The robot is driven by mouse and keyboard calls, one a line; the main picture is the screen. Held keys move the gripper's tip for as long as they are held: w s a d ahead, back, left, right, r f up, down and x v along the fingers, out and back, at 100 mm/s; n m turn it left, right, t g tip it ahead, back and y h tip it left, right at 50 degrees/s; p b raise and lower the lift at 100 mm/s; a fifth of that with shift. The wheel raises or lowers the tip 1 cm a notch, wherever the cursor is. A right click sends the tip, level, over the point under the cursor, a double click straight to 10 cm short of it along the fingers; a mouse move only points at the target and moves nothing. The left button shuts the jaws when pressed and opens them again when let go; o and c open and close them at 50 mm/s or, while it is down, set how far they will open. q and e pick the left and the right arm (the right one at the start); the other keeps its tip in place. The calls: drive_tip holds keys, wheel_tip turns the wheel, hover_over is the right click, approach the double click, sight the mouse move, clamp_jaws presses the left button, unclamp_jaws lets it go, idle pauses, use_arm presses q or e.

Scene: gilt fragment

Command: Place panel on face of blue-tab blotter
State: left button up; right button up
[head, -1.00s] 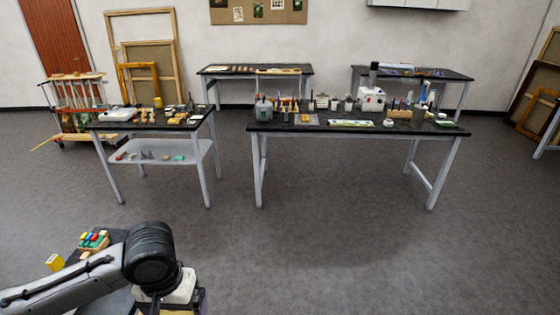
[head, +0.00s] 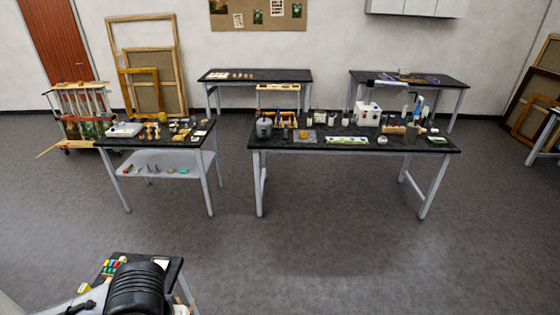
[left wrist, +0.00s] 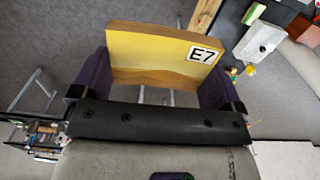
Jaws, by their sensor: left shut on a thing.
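In the left wrist view, my left gripper (left wrist: 155,88) is shut on a yellow panel (left wrist: 150,55) with a brown wooden edge and a white label reading E7. The purple fingers clasp its two ends, clear of the floor. In the head view only my left arm shows at the bottom left; the gripper and panel cannot be made out there. No blotter with a blue tab can be told apart at this distance. My right gripper is in neither view.
A small dark table (head: 165,274) is near my left arm. Open floor lies between.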

use_arm(q)
drive_tip(key=shift+s+r+p, duration=0.25)
drive_tip(key=shift+r+p, duration=0.3)
drive_tip(key=shift+r, duration=0.15)
drive_tip(key=shift+s+r+p, duration=0.25)
drive_tip(key=shift+r+p, duration=0.25)
drive_tip(key=shift+r, duration=0.15)
drive_tip(key=shift+s+r+p, duration=0.25)
drive_tip(key=shift+r+p, duration=0.3)
drive_tip(key=shift+r, duration=0.15)
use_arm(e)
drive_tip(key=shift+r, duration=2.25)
